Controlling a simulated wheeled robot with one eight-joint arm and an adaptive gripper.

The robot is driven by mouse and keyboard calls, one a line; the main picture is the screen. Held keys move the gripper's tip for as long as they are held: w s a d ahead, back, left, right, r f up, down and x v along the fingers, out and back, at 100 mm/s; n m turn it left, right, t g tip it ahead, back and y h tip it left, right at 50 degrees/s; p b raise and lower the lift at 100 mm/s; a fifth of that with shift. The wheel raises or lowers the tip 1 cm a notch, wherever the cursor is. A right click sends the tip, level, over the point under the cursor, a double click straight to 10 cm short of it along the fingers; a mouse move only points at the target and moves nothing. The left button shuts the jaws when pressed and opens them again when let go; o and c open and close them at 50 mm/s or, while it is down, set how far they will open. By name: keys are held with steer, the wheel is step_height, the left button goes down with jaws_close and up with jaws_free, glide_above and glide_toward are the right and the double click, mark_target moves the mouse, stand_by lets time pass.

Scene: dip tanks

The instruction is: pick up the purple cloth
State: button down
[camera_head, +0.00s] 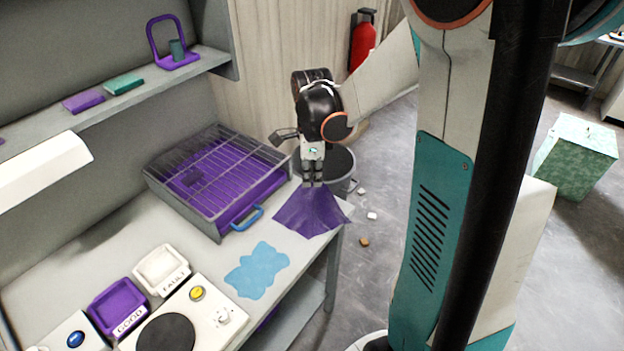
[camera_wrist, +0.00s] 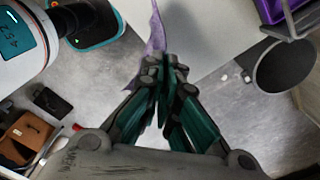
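The purple cloth (camera_head: 311,213) is at the front right corner of the workbench. Its top is gathered between the fingertips of my gripper (camera_head: 312,182), and it spreads out below like a tent. Its lower edge is at or just over the bench top; I cannot tell if it touches. In the wrist view my gripper (camera_wrist: 163,75) has its fingers together, and a strip of the purple cloth (camera_wrist: 155,38) shows beyond the tips.
A wire rack on a purple tray (camera_head: 235,211) with a blue handle stands left of the cloth. A blue puddle-shaped patch (camera_head: 257,270) lies in front. A round grey bin (camera_head: 341,172) stands behind the bench corner. Small scraps lie on the floor.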

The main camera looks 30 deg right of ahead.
step_height(320, 180, up, 7)
steer(key=p, duration=0.4)
steer(key=shift+r, duration=0.2)
steer(key=shift+f, duration=0.1)
stand_by(0.3)
